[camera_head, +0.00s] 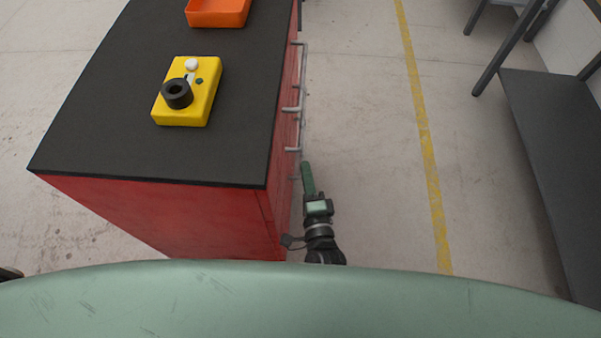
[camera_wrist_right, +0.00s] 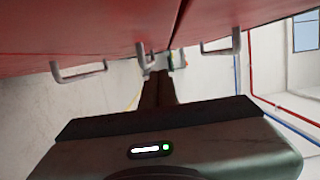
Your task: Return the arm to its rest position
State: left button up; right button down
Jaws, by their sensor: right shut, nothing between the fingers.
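My right arm (camera_head: 319,228) hangs low beside the right side of the red cabinet (camera_head: 160,213). My right gripper (camera_head: 307,168) is shut and empty, close to the cabinet's drawer handles in the head view. In the right wrist view its dark fingers (camera_wrist_right: 156,84) are together and point away below the red drawer fronts (camera_wrist_right: 95,28). I cannot tell whether the gripper touches the cabinet. My left gripper is not in view.
Metal handles (camera_head: 293,110) stick out near my right gripper. Clear floor lies between cabinet and dark bench (camera_head: 560,150).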

jog(key=v, duration=0.9)
jog(key=s+d+f+n+g, duration=0.3)
jog(key=s+f+n, duration=0.1)
jog(key=f, duration=0.5)
jog(key=s+d+f+n+g+h, duration=0.1)
jog(key=s+d+f+n+g, duration=0.2)
jog(key=f, duration=0.6)
jog(key=s+d+f+n+g, duration=0.2)
jog(key=s+f+n+g, duration=0.15)
jog(key=f, duration=0.45)
pick_arm(q)
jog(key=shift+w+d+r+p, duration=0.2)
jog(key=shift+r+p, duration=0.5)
jog(key=shift+p, duration=0.1)
pick_arm(e)
jog(key=s+d+f+n+g+h, duration=0.1)
jog(key=s+d+f+n+g, duration=0.2)
jog(key=s+d+f, duration=0.2)
jog(key=s+d+f+n+g+h, duration=0.2)
jog(key=s+d+f+n+g, duration=0.2)
jog(key=s+d, duration=0.5)
jog(key=s+f, duration=0.2)
jog(key=s, duration=0.2)
jog(key=shift+s+f, duration=0.15)
jog(key=shift+s, duration=0.25)
jog(key=shift+d, duration=0.15)
